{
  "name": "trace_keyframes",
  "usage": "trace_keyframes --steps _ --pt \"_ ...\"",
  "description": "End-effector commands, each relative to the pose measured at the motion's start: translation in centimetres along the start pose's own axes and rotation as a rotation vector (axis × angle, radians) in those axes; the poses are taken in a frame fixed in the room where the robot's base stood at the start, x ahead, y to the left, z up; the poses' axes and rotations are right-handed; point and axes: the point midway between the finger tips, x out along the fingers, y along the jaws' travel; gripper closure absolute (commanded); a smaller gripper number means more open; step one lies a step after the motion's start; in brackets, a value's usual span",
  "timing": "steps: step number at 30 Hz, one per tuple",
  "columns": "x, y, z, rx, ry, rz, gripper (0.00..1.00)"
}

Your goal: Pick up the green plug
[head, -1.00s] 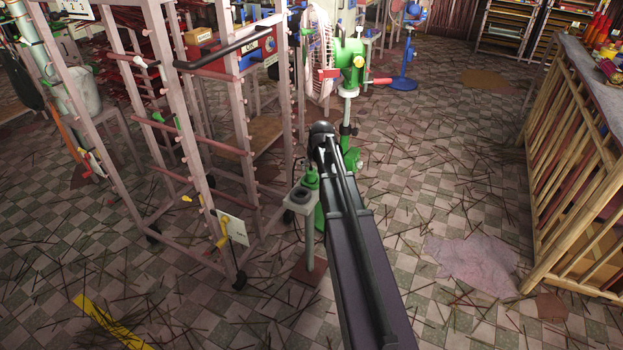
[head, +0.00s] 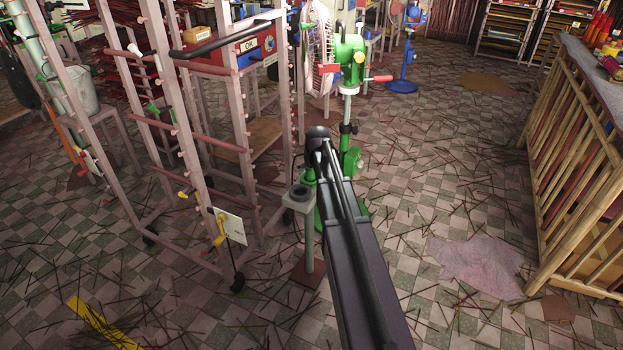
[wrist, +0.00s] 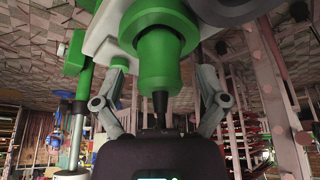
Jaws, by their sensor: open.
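The green plug (wrist: 160,65) fills the upper middle of the wrist view. It is a stepped green cylinder with a narrow dark tip pointing toward the bottom of the picture. My open gripper (wrist: 162,75) has one grey finger on each side of it, with gaps showing between fingers and plug. The plug's wide end is at a pale stand top (wrist: 100,40). In the head view only a bit of green of the plug (head: 308,176) shows beside my dark arm, above the small stand (head: 299,196). My fingers are hidden in the head view.
A dark ring lies on the stand top beside the plug. A green extruder (head: 349,62) on a pole stands just behind. A pale rack (head: 190,150) with pegs is close on the left.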

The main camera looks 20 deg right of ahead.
Motion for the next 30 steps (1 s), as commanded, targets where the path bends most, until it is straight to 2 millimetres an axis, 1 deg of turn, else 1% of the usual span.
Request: trace_keyframes --steps 1,4,23,24,26,27,29,30 --pt "0.53 0.0 0.04 0.0 0.0 0.0 0.08" --pt "0.75 -0.01 0.02 0.0 0.0 0.0 0.08" --pt "0.72 -0.01 0.0 0.0 0.0 0.0 0.08" --pt "0.72 -0.01 0.0 0.0 0.0 0.0 0.2" --pt "0.72 -0.01 0.0 0.0 0.0 0.0 0.37" --pt "0.72 0.0 0.0 0.0 0.0 0.0 0.49" --pt "0.72 0.0 0.0 0.0 0.0 0.0 0.67" --pt "0.72 0.0 0.0 0.0 0.0 0.0 0.79"
